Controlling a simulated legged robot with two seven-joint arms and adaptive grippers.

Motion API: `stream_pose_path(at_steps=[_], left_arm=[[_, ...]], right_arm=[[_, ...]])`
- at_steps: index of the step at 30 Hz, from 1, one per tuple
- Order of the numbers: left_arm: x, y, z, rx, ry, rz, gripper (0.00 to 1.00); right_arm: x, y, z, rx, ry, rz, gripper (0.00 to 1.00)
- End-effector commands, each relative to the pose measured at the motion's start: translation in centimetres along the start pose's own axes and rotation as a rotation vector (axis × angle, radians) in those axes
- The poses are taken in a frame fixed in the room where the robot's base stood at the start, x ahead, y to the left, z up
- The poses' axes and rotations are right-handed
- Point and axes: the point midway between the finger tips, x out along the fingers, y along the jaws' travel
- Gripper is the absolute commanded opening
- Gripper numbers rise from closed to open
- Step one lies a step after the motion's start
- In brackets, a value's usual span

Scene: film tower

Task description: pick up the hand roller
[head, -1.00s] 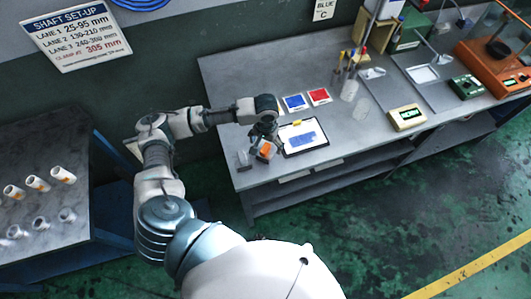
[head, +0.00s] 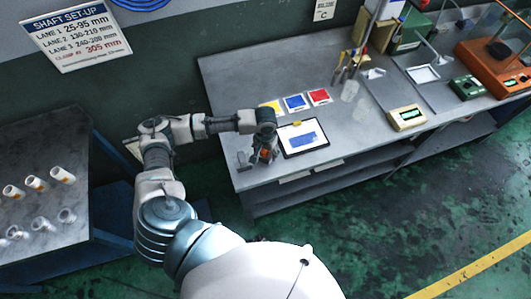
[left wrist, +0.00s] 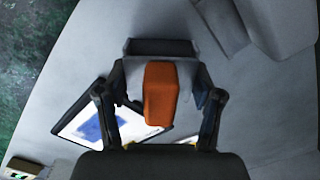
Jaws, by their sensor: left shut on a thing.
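The hand roller has an orange handle (left wrist: 160,95) and a dark bar-shaped end (left wrist: 160,47) in the left wrist view. In the head view its orange part (head: 265,155) shows small near the bench's near left corner, partly hidden by the gripper. My left gripper (head: 265,149) reaches down over it. In the left wrist view the fingers of my left gripper (left wrist: 160,77) stand on both sides of the handle, shut on it. Whether the roller still touches the bench is unclear. My right gripper is not in view.
A dark grey block (head: 243,160) stands just left of the roller on the bench (head: 335,105). A clipboard (head: 303,138) lies to the right. Yellow, blue (head: 296,102) and red (head: 319,96) cards lie behind. A beige meter (head: 407,117) sits further right.

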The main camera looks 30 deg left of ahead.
Motion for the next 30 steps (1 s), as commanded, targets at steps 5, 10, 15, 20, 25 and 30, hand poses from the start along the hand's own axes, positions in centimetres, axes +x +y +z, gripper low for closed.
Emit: stream_pose_path(at_steps=[5,10,15,20,25,30], left_arm=[[0.1,-0.1,0.0,-0.001,-0.001,-0.001,0.21],[-0.3,-0.1,0.0,-0.001,-0.001,-0.001,0.21],[-1.9,0.0,0.0,0.000,0.001,0.000,0.21],[-3.6,0.3,1.0,0.003,-0.002,0.001,0.21],[-4.0,1.6,4.6,0.005,-0.001,0.001,0.21],[-4.4,3.1,8.7,0.005,-0.002,0.002,0.21]], right_arm=[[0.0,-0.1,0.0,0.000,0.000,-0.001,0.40],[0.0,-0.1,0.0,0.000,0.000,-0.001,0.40],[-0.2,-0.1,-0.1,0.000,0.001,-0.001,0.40],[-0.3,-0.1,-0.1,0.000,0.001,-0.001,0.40],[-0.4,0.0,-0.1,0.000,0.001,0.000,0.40],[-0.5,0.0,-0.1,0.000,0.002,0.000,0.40]])
